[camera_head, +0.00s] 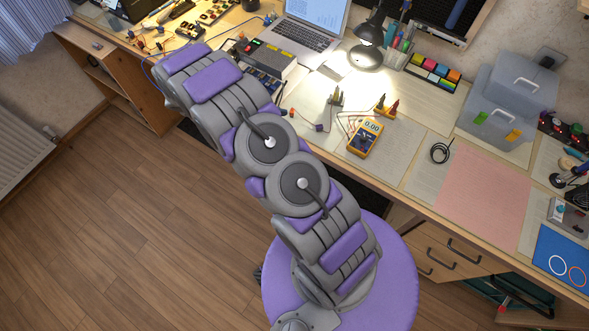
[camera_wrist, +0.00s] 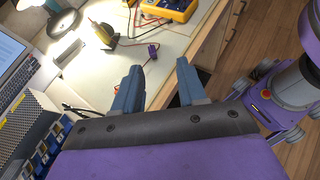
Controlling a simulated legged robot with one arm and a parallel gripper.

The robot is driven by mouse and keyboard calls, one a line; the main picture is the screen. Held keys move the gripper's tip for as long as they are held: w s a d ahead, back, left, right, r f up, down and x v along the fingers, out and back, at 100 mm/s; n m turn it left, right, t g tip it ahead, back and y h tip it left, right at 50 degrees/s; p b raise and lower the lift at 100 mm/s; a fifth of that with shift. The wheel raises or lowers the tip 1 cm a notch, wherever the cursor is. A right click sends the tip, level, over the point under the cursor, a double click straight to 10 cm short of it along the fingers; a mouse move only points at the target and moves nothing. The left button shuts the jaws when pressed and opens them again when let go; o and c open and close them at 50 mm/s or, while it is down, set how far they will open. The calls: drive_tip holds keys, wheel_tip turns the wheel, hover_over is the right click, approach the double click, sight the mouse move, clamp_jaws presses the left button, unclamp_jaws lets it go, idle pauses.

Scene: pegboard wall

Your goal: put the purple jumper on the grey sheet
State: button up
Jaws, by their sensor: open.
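The purple jumper (camera_head: 319,127) is a small purple piece with a dark lead, lying on the desk left of the yellow multimeter. In the wrist view the jumper (camera_wrist: 153,50) lies beyond my fingertips, apart from them. My gripper (camera_wrist: 158,82) is open, with nothing between its two blue-grey fingers. In the head view I cannot make out the fingers; my arm hides part of the desk. A pale greyish sheet (camera_head: 393,148) lies beside the multimeter. Other pale sheets are near it, so I cannot be sure which is the grey sheet.
The multimeter (camera_head: 365,138) and its probes stand close to the jumper. A lit lamp (camera_head: 367,50), a laptop (camera_head: 310,28) and a grey device (camera_head: 262,62) stand behind. A pink sheet (camera_head: 483,195) farther right is bare. A coiled black cable (camera_head: 440,152) lies left of it.

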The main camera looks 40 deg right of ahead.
drive_tip(key=s+a+r+m+t+y, duration=0.1)
drive_tip(key=s+a+r+m+y, duration=0.3)
drive_tip(key=s+r, duration=0.65)
drive_tip(key=s+a+r+m+t+y, duration=0.1)
drive_tip(key=s+a+r+m+y, duration=0.35)
drive_tip(key=s+r, duration=0.65)
drive_tip(key=s+a+r+m+t+y, duration=0.2)
drive_tip(key=s+a, duration=0.4)
drive_tip(key=s, duration=0.3)
drive_tip(key=shift+s+r+m+y, duration=0.2)
drive_tip(key=shift+r+m+y, duration=0.15)
drive_tip(key=shift+r+m, duration=0.3)
